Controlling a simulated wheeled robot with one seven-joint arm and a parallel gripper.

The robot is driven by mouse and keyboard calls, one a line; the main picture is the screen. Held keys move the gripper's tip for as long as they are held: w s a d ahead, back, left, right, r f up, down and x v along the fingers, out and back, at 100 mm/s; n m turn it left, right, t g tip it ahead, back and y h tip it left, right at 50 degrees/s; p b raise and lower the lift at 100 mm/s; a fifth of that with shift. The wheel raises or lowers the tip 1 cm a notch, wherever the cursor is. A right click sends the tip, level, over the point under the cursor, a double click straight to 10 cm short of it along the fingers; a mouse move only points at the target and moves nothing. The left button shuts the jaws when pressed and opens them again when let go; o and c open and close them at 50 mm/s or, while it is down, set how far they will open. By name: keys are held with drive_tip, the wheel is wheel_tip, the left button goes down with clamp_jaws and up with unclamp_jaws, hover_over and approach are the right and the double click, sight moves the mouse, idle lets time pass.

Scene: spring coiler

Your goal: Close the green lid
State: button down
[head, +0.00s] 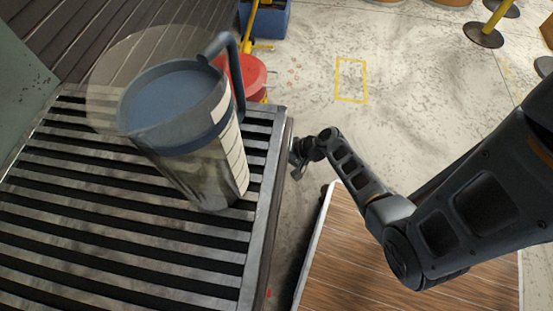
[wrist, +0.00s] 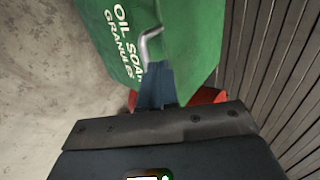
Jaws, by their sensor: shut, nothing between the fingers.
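A green panel (wrist: 188,45) with white lettering "OIL SOAK GRANULES" fills the upper middle of the wrist view. I cannot tell whether it is the lid or the body of its container, or whether the lid is open. A bent grey metal handle or hook (wrist: 150,45) stands in front of it. My gripper (wrist: 157,72) is shut and empty, its fingertips close below the metal piece; contact cannot be told. In the head view my gripper (head: 298,165) is just right of the slatted table's edge. No green container shows in the head view.
A jug (head: 215,160) with a blue-grey rim and handle stands on the slatted table (head: 120,245). A red round object (head: 250,72) and a blue bin (head: 268,20) are behind it. A wooden top (head: 345,265) lies below my arm. Floor at the upper right is mostly clear.

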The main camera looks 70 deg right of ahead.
drive_tip(key=s+f+p+v, duration=0.1)
drive_tip(key=v, duration=0.9)
drive_tip(key=shift+s+d, duration=0.2)
drive_tip(key=s+a+r+n+g+h, duration=0.1)
drive_tip(key=s+a+n+g+h, duration=0.1)
drive_tip(key=s+a+n+g, duration=0.25)
drive_tip(key=s+a+r+n+t+h, duration=0.2)
drive_tip(key=s+a+r+n+t, duration=0.15)
drive_tip(key=a+r, duration=0.4)
drive_tip(key=a+r+n+t+p, duration=0.2)
drive_tip(key=r+p, duration=0.3)
drive_tip(key=r, duration=0.9)
drive_tip(key=a+r+n+t+y+p, duration=0.1)
drive_tip(key=r+p, duration=0.4)
drive_tip(key=r, duration=0.9)
drive_tip(key=a+r+n+t+y+p, duration=0.1)
drive_tip(key=a+r+n+p, duration=0.3)
drive_tip(key=r, duration=1)
drive_tip(key=shift+w+a+r+n+t+p, duration=0.15)
drive_tip(key=shift+w+a+n+t+p, duration=0.25)
drive_tip(key=shift+a+t+p, duration=0.6)
drive_tip(key=shift+d, duration=0.15)
